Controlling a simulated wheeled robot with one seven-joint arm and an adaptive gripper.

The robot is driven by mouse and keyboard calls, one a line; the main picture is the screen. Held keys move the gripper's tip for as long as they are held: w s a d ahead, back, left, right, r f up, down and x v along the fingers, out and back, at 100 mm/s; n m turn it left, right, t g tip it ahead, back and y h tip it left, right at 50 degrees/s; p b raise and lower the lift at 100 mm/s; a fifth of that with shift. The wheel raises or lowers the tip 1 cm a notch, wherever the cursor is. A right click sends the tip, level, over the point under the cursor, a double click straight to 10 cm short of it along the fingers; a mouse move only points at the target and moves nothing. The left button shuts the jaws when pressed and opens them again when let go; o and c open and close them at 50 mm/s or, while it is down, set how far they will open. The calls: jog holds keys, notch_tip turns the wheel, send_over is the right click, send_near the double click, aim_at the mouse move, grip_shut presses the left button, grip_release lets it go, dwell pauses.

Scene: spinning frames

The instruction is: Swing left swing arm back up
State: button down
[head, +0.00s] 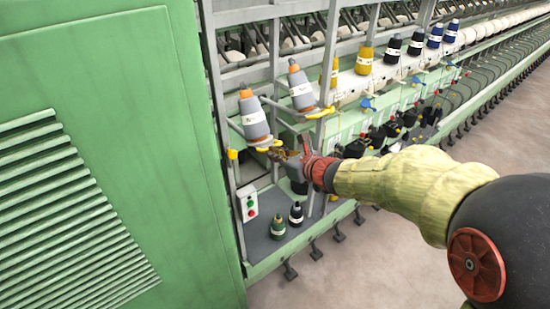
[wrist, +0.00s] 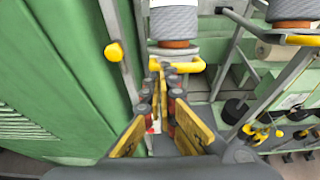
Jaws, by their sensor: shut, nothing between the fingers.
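The left swing arm carries a grey yarn cone (head: 254,117) with an orange tip, tilted back, above a yellow handle (head: 265,143). In the wrist view the cone (wrist: 174,18) is cut off at the top, with its yellow handle (wrist: 188,65) just below. My gripper (head: 284,157) is shut and empty, just below and beside this handle. In the wrist view the closed fingertips (wrist: 163,72) overlap the handle's left end; I cannot tell whether they touch it. The right swing arm holds a similar grey cone (head: 300,86) at a similar tilt, with its own yellow handle (head: 320,113).
A green cabinet (head: 110,150) stands close on the left. A grey post has a yellow knob (wrist: 114,52). A control box (head: 248,203) and two small dark cones (head: 278,227) are low on the frame. Clear floor (head: 370,260) lies in front.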

jog(key=shift+w+a+r+p, duration=0.1)
jog(key=shift+r+p, duration=0.25)
jog(key=shift+r, duration=0.4)
jog(key=shift+w+a+r+p, duration=0.1)
jog(key=shift+r+p, duration=0.25)
jog(key=shift+r, duration=0.35)
